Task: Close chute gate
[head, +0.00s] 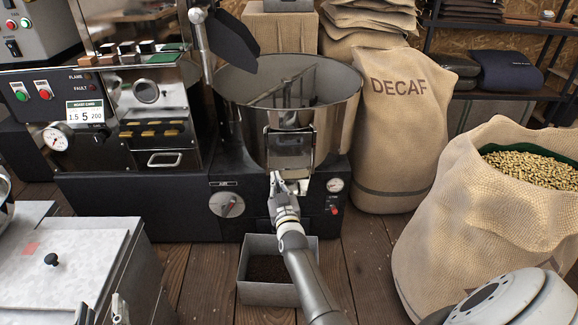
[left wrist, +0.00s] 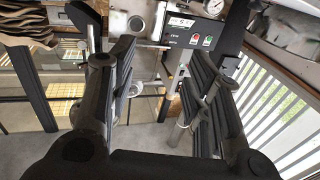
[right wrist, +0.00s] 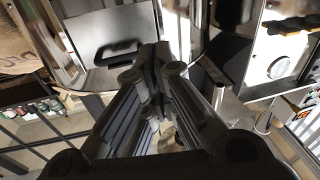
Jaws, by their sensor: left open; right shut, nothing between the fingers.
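The chute gate (head: 290,148) is a shiny metal plate on the front of the round steel cooling bin (head: 232,85). In the right wrist view the gate (right wrist: 95,30) shows as a plate with a dark handle; I cannot tell how far it is shut. My right gripper (head: 280,181) is shut and empty, just below the gate's lower edge. In the right wrist view its fingertips (right wrist: 156,55) are beside the plate; contact is unclear. My left gripper (head: 101,312) is open and empty at the lower left, also seen in the left wrist view (left wrist: 165,75).
A grey box (head: 268,291) with dark contents stands on the floor below the chute. The roaster's control panel (head: 60,110) is at left. A DECAF sack (head: 400,130) and an open bean sack (head: 470,230) stand at right. A metal cabinet (head: 80,260) fills the lower left.

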